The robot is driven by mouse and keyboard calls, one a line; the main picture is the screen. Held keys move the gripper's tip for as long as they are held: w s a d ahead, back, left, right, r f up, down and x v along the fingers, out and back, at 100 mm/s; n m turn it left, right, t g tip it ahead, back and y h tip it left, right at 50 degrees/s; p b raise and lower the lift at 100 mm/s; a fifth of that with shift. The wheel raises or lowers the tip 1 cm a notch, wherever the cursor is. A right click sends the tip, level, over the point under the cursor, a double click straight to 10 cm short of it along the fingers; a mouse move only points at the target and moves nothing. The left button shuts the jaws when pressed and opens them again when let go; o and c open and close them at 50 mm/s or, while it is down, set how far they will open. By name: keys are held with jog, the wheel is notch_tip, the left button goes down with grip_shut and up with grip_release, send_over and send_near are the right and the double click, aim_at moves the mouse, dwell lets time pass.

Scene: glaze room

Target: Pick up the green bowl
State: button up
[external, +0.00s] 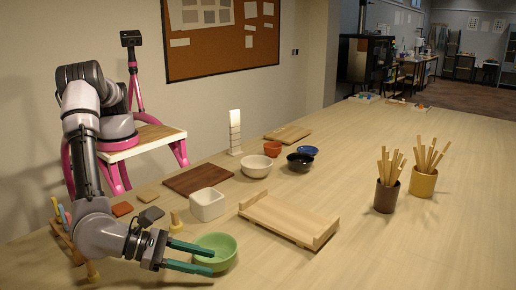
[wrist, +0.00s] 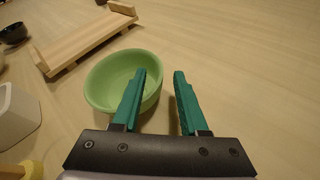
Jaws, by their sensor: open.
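The green bowl (external: 222,243) stands upright on the table near its front edge in the external view. It also shows in the wrist view (wrist: 100,88), left of and beyond the fingers. Part of the bowl's near right rim is hidden behind the left finger. I cannot tell whether the finger touches the bowl.
A white square dish (external: 207,206) and a wooden tray (external: 280,222) stand close to the bowl. Behind are a white bowl (external: 257,167), a black bowl (external: 300,163) and a brown board (external: 198,180). Two stick-filled cups, brown (external: 386,198) and yellow (external: 423,184), stand right. The table right of the bowl is clear.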

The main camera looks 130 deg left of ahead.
jog(key=shift+w+a+f, duration=0.15)
jog(key=shift+w+a, duration=0.15)
jog(key=shift+w, duration=0.05)
grip_shut()
dwell(1.2)
